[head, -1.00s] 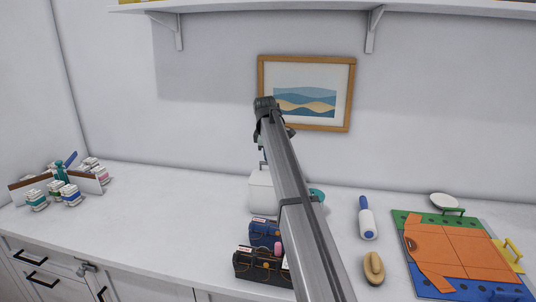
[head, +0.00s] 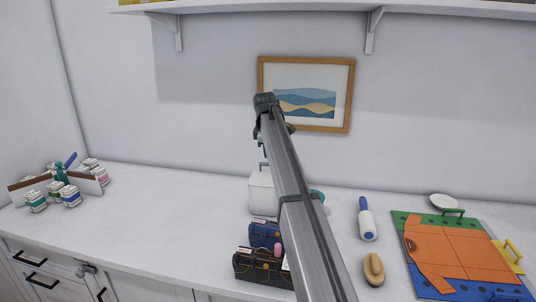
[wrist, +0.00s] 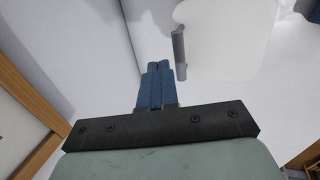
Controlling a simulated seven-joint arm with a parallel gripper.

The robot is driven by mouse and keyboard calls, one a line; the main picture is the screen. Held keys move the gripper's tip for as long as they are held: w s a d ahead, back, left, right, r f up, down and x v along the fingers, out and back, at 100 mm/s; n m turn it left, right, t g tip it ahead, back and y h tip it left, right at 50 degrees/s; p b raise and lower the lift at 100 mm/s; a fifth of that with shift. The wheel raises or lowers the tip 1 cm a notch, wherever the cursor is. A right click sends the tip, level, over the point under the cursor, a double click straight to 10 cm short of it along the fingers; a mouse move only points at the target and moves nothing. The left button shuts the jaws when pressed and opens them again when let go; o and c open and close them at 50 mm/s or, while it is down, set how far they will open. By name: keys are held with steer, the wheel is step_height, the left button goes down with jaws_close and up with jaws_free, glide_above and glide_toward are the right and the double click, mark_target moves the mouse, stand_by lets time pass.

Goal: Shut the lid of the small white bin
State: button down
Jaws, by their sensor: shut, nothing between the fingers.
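The small white bin (head: 261,198) stands on the counter near the wall, left of my arm. My arm hides its right side. A grey handle (head: 264,166) shows at its top. In the wrist view the white lid (wrist: 228,40) fills the upper right, with the handle (wrist: 180,53) along its left edge. I cannot tell for sure how far the lid is raised. My gripper (wrist: 160,66) is shut and empty, its blue fingertips just left of the handle in that view, with a small gap seen. In the head view my gripper is mostly hidden by my arm.
Dark blue and black cases (head: 262,264) stand in front of the bin. A lint roller (head: 366,219), a brush (head: 374,269) and a coloured folding board (head: 450,250) lie to the right. A framed picture (head: 262,78) hangs behind my arm.

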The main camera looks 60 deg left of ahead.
step_height(320, 180, up, 14)
steer(key=w+a, duration=0.2)
steer(key=shift+f, duration=0.2)
